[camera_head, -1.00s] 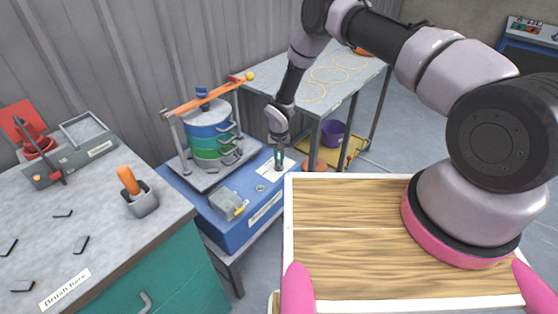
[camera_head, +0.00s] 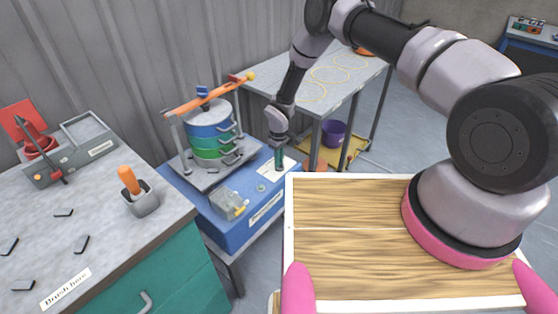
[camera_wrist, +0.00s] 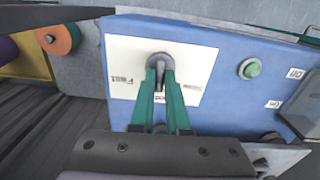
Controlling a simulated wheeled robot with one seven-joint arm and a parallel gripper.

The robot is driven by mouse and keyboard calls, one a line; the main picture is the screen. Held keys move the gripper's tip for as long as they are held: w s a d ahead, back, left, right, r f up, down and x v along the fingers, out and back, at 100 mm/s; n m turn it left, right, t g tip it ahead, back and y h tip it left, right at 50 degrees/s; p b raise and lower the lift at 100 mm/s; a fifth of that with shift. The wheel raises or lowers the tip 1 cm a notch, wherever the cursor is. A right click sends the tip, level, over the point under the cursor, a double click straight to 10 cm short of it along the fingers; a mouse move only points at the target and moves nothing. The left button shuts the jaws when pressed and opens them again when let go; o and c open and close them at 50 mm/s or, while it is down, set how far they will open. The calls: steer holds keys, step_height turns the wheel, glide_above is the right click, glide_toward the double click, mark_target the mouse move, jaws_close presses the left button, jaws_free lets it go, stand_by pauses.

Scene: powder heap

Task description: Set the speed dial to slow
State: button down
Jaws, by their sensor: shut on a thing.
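The speed dial (camera_wrist: 160,62) is a small dark grey knob on a white label plate (camera_wrist: 122,68) on the blue machine base (camera_head: 237,233). In the wrist view the plate reads "Fast" at the left; a word at the right is partly unreadable, and the text below the knob is mostly covered by my fingers. My gripper (camera_wrist: 160,80) has green fingers closed on the dial. In the head view my gripper (camera_head: 279,160) stands over the right end of the blue base, and the dial is hidden behind the fingers.
A green button (camera_wrist: 249,68) and an "Off" label (camera_wrist: 295,73) sit right of the plate in the wrist view. The sieve stack (camera_head: 210,130) with its orange bar (camera_head: 205,97) stands left of my gripper. A grey table (camera_head: 340,85) stands behind.

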steer(key=n, duration=0.5)
steer(key=shift+s+n, duration=0.1)
steer(key=shift+n, duration=0.2)
steer(key=n, duration=0.5)
steer(key=shift+n, duration=0.4)
steer(key=c, duration=0.9)
jaws_free()
step_height(320, 180, up, 11)
